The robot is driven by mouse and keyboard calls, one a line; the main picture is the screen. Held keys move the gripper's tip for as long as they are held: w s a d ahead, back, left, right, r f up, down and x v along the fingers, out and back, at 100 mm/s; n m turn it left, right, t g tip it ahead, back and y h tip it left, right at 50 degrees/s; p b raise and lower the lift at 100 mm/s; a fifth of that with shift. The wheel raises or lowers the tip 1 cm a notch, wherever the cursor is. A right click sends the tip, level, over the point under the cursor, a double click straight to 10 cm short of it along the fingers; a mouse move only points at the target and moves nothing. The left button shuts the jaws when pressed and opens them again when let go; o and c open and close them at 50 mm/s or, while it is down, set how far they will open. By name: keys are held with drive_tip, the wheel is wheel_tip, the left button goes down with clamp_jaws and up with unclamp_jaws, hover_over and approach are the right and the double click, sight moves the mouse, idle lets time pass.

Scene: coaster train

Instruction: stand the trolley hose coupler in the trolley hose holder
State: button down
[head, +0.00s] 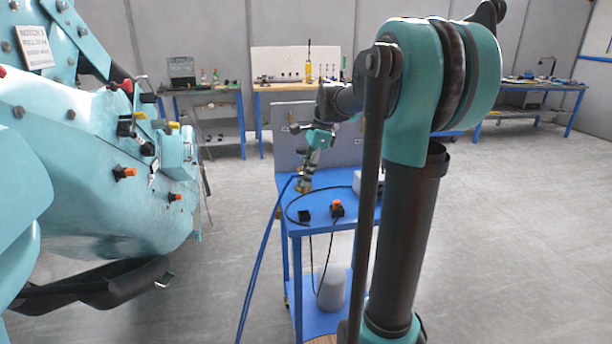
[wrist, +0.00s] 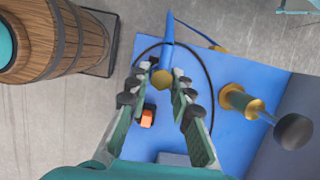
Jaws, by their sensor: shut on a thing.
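My gripper (wrist: 162,82) is shut on a small brass hexagonal piece, which I take to be the hose coupler (wrist: 162,79), seen end-on between the fingertips. In the head view my gripper (head: 305,181) points down over the far left part of the blue trolley top (head: 318,203), with brass showing at its tip. A small black block (head: 304,215) stands on the trolley nearer the front and may be the hose holder. In the wrist view I cannot tell that block from the dark finger pads. A black hose (head: 288,204) loops over the trolley's left edge.
An orange-topped black part (head: 337,208) sits on the trolley; the wrist view shows it beside the left finger (wrist: 147,117). A brass post with a black knob (wrist: 240,100) stands right of the fingers. A wooden barrel (wrist: 45,40) is at upper left. A large teal machine (head: 100,170) stands left.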

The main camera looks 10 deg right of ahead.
sight(306, 193)
drive_tip(key=shift+f, duration=2.9)
drive_tip(key=shift+f, duration=1.6)
drive_tip(key=c, duration=1.3)
unclamp_jaws()
drive_tip(key=shift+o, duration=0.2)
drive_tip(key=v, duration=1.2)
